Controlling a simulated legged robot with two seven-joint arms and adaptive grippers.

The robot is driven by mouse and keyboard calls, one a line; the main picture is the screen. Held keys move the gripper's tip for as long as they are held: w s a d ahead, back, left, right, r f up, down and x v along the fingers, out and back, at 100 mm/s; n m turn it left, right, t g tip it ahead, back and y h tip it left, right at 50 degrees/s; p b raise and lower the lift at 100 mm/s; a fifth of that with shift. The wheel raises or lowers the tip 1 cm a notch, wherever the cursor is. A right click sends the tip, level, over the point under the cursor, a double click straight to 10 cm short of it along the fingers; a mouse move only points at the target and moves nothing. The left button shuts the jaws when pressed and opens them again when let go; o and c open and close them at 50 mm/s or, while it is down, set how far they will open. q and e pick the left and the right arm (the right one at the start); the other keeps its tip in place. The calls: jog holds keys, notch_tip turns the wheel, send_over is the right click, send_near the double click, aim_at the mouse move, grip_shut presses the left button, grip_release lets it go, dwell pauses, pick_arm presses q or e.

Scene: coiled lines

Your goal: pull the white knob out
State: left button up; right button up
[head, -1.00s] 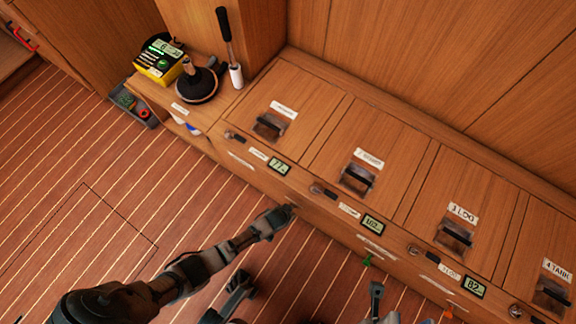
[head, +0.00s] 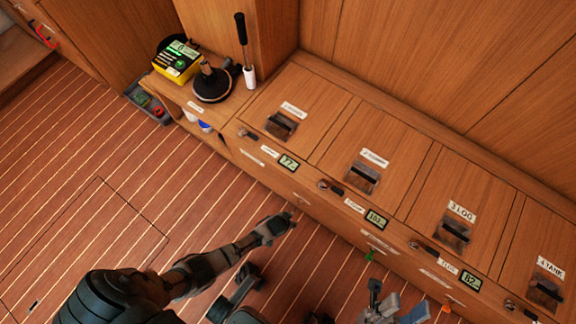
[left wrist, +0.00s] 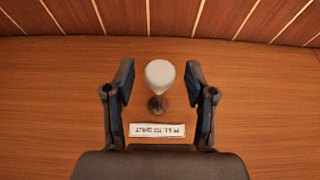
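The white knob (left wrist: 160,74) shows in the left wrist view, standing out on a dark stem from a wooden panel. A printed label (left wrist: 157,130) sits beside its base, upside down in this view. My left gripper (left wrist: 160,82) is open, one finger on each side of the knob, with a gap on both sides. In the head view my left gripper (head: 284,221) is at the lower front of the wooden cabinet, and the knob cannot be made out there. My right gripper (head: 308,287) appears open and empty low in the head view, over the floor.
The long cabinet (head: 318,88) has several labelled lids, small displays and latches. A green fitting (head: 370,255) and an orange one (head: 446,308) are on its front. A yellow meter (head: 178,62) and a black round-based item (head: 213,85) stand at its left end. The floor at left is clear.

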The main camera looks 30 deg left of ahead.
pick_arm(q)
jog(key=shift+r, duration=0.2)
jog(key=v, duration=1.1)
jog(key=shift+s+r, duration=0.2)
